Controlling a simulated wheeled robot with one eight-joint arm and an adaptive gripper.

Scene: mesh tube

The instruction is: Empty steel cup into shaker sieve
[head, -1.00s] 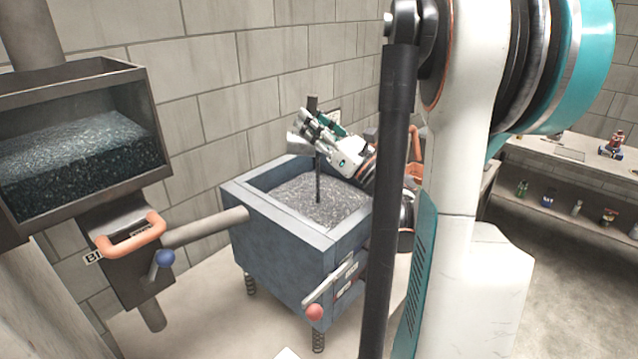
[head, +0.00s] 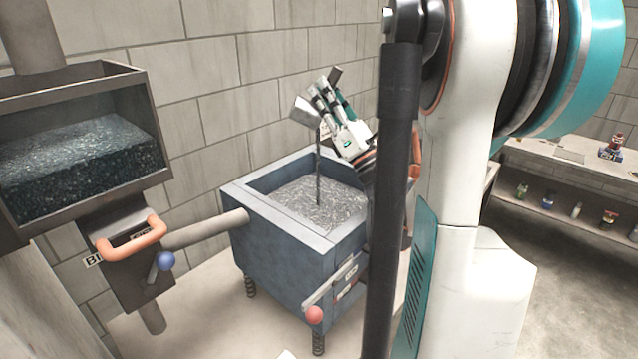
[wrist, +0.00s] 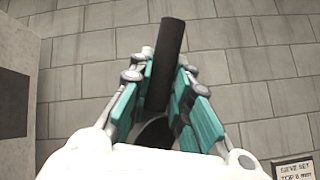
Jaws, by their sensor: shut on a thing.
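The steel cup (head: 304,111) is tipped over the blue-grey shaker (head: 285,235), at the end of my gripper (head: 322,92). My gripper is shut on the cup's dark handle (head: 335,76), which also shows between its fingers in the wrist view (wrist: 167,65). A thin dark stream (head: 318,165) runs down from beside the cup to the grey grains (head: 312,200) in the shaker's open top. The inside of the cup is hidden, so what it still holds cannot be seen. The sieve mesh is hidden under the grains.
A glass-fronted hopper (head: 75,160) of dark grains stands at the left, with an orange handle (head: 128,240) and a spout pipe (head: 205,228) reaching toward the shaker. A block wall is close behind. Shelves (head: 560,195) stand right.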

